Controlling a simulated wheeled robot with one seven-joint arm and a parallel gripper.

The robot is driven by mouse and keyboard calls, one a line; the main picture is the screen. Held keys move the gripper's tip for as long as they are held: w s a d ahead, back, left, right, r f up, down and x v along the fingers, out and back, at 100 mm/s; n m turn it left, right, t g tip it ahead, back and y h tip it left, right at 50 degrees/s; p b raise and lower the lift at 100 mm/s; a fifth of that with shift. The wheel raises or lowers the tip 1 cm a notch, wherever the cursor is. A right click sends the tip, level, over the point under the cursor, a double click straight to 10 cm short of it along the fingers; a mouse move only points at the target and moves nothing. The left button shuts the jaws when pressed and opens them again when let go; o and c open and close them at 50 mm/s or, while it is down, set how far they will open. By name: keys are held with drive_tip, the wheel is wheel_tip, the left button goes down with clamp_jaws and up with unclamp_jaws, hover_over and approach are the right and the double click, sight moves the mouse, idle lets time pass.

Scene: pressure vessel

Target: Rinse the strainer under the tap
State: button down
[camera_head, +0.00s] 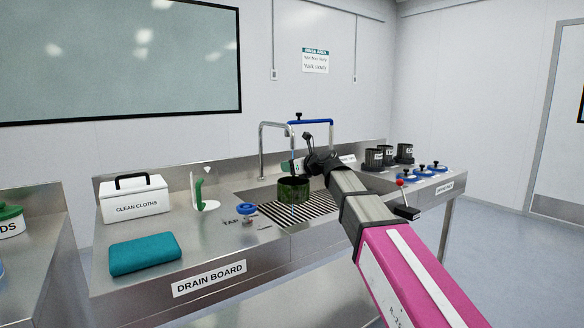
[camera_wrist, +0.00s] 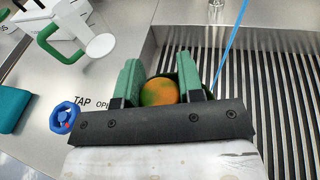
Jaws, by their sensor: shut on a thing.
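A dark round strainer (camera_head: 293,190) with green on its side hangs over the sink grate in the head view. My gripper (camera_head: 303,168) is at its upper side and shut on it. In the wrist view the green fingers of my gripper (camera_wrist: 160,82) stand on either side of a rounded orange and green surface, with a dark edge behind it. The tap (camera_head: 262,150) is a bent metal spout behind the sink. A thin blue line, apparently water, shows near the strainer; it also shows in the wrist view. A blue tap wheel (camera_head: 246,209) is left of the sink.
The sink (camera_head: 320,208) has a striped grate. Left are a teal cloth (camera_head: 145,255), a white clean cloths box (camera_head: 134,200) and a green-handled item (camera_head: 199,193). Dark cups (camera_head: 388,155) and several blue wheels (camera_head: 421,172) stand right. The front drain board is mostly clear.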

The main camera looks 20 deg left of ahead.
drive_tip(key=w+a+f, duration=0.1)
drive_tip(key=w+a, duration=0.3)
drive_tip(key=w, duration=0.3)
drive_tip(key=shift+a+f, duration=0.25)
drive_tip(key=shift+f, duration=0.05)
drive_tip(key=shift+w+d, duration=0.15)
idle(0.6)
drive_tip(key=shift+w+d, duration=0.25)
drive_tip(key=shift+d, duration=0.15)
drive_tip(key=shift+a, duration=0.1)
drive_tip(key=shift+s+a, duration=0.35)
drive_tip(key=shift+a, duration=0.1)
drive_tip(key=shift+w+d, duration=0.15)
drive_tip(key=shift+d, duration=0.05)
drive_tip(key=shift+w+d, duration=0.2)
drive_tip(key=shift+d, duration=0.15)
drive_tip(key=shift+s, duration=0.15)
idle(0.4)
